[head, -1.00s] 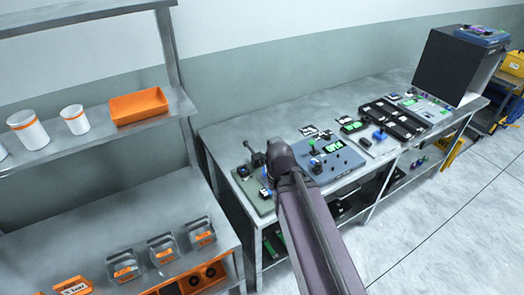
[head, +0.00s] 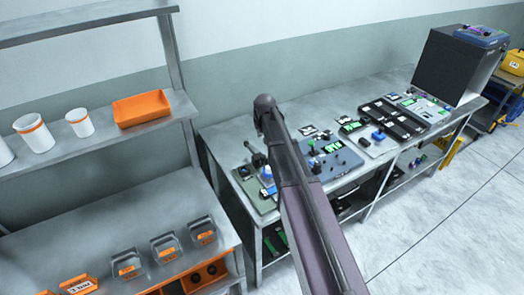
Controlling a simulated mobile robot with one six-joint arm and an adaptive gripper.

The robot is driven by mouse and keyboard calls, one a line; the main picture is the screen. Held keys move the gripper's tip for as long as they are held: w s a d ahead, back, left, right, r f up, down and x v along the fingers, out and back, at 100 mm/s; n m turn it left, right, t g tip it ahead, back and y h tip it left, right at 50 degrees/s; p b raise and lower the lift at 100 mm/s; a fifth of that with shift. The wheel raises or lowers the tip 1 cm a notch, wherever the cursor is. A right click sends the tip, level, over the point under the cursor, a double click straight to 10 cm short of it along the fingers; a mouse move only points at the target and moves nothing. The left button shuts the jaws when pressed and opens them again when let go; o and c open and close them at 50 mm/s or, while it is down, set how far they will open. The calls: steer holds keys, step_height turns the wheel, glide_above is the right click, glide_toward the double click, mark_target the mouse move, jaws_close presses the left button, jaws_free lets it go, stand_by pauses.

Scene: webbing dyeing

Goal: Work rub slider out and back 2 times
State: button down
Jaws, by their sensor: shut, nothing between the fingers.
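My arm (head: 300,200) rises from the bottom of the head view to a dark joint (head: 265,103) above the bench's left part. My gripper does not show; the arm may hide it. Under the arm, a green-grey plate (head: 264,206) carries small dark and blue parts. Right of it is a blue-grey panel (head: 340,170) with knobs and a green display, partly covered by the arm. Farther right, a dark railed unit (head: 405,122) has a blue block (head: 378,135) at its near side. I cannot tell for certain which part is the rub slider.
The metal bench (head: 225,132) runs along the wall, bare at its back. A large dark box (head: 445,68) stands at its right end.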

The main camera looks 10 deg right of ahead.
steer(key=shift+f, duration=0.1)
stand_by(0.3)
steer(key=b+x, duration=0.9)
steer(key=shift+w+f, duration=0.15)
steer(key=shift+f, duration=0.25)
steer(key=shift+f+b, duration=0.15)
steer(key=shift+b, duration=0.25)
steer(key=shift+s+d+r, duration=0.1)
steer(key=shift+s, duration=0.9)
steer(key=shift+s+r, duration=0.1)
steer(key=shift+s, duration=0.9)
steer(key=s+d, duration=0.1)
steer(key=s, duration=0.2)
steer(key=s+d, duration=0.1)
steer(key=s, duration=0.3)
steer(key=s+d, duration=0.1)
steer(key=s, duration=0.3)
steer(key=shift+s+d, duration=0.15)
steer(key=shift+d, duration=0.2)
